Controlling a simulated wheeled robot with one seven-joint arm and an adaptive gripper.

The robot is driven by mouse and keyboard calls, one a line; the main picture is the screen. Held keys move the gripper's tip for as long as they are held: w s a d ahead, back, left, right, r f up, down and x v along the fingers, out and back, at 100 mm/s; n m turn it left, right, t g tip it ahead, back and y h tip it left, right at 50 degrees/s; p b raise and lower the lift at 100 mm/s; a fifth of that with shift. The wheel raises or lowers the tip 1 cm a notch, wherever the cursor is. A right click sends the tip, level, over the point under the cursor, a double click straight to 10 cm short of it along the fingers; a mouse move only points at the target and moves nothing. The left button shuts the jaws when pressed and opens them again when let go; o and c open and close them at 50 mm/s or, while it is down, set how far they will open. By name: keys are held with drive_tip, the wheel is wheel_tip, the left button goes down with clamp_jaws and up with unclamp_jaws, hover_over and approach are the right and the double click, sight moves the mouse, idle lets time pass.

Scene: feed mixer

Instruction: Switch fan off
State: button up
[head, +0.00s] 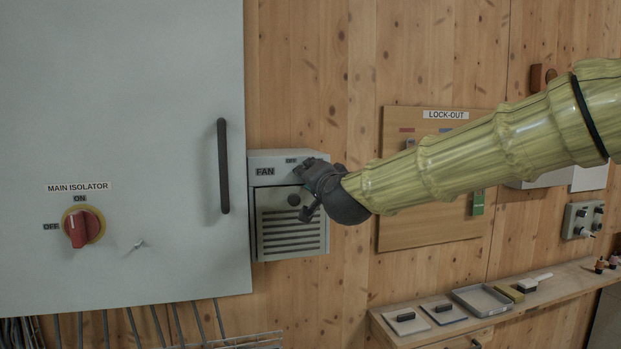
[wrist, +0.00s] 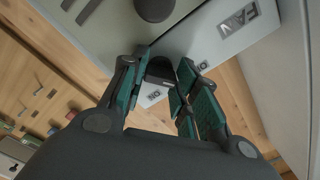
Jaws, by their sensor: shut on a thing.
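The grey fan box (head: 261,220) is fixed to the wooden wall beside the large cabinet. It has a FAN label (head: 265,171) and an OFF label (head: 291,160) above. My gripper (head: 308,188) is at the box's upper right and hides the switch in the head view. In the wrist view, my gripper (wrist: 162,85) has its fingers on both sides of a dark switch knob (wrist: 160,70) and is shut on it. An ON label (wrist: 153,95) shows beside the knob. Another label is partly covered by a finger. I cannot tell which way the knob points.
A dark round knob (head: 294,200) sits on the box's slatted front. The cabinet (head: 150,110) at left has a black handle (head: 223,165) and a red main isolator (head: 79,228). A lock-out board (head: 430,230) hangs behind my arm, above a shelf (head: 440,331).

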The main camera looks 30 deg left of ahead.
idle(0.3)
drive_tip(key=o, duration=1)
drive_tip(key=v, duration=1.2)
drive_tip(key=shift+f, duration=0.1)
